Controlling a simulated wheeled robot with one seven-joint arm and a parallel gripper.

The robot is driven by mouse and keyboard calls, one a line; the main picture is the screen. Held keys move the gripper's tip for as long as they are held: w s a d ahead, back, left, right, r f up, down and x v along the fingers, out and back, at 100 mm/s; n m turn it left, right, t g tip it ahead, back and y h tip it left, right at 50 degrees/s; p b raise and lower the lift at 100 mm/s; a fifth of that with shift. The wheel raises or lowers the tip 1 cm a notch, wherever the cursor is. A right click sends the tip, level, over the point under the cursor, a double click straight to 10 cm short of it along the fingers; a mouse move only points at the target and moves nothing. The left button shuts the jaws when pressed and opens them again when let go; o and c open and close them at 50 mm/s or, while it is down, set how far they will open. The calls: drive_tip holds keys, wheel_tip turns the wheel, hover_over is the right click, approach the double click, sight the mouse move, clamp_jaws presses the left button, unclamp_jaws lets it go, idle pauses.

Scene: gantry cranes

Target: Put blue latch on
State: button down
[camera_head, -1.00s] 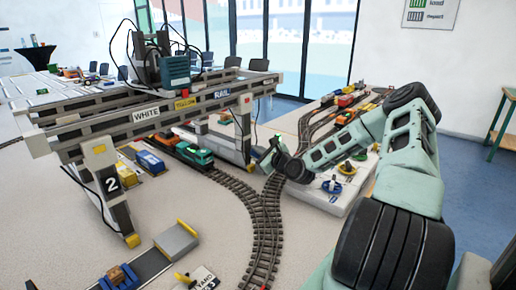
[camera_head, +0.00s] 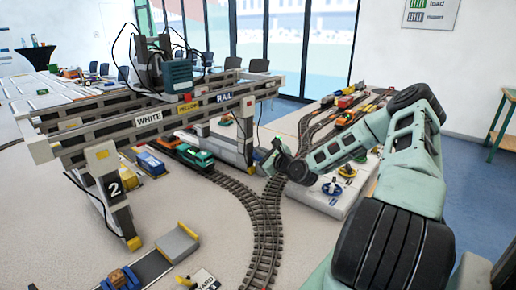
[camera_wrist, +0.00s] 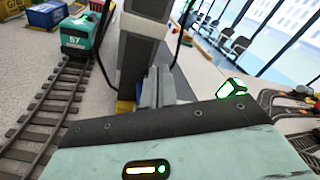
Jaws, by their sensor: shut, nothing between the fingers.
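A teal locomotive (camera_head: 194,156) stands on the track left of the crane leg; it also shows in the wrist view (camera_wrist: 80,38). Curved rails (camera_head: 262,220) run along the table below my gripper. Black cables hang beside the leg.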

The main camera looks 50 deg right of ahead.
drive_tip(key=shift+s+d+r+p, duration=0.1)
drive_tip(key=shift+s+r+p, duration=0.8)
drive_tip(key=shift+r, duration=0.25)
drive_tip(key=shift+s, duration=0.1)
drive_tip(key=s+r+p, duration=0.1)
drive_tip(key=r, duration=0.1)
drive_tip(key=s+r+p, duration=0.1)
drive_tip(key=s+p, duration=0.1)
drive_tip(key=shift+s+d+r, duration=0.15)
drive_tip(key=shift+s+r, duration=0.05)
drive_tip(key=shift+r, duration=0.15)
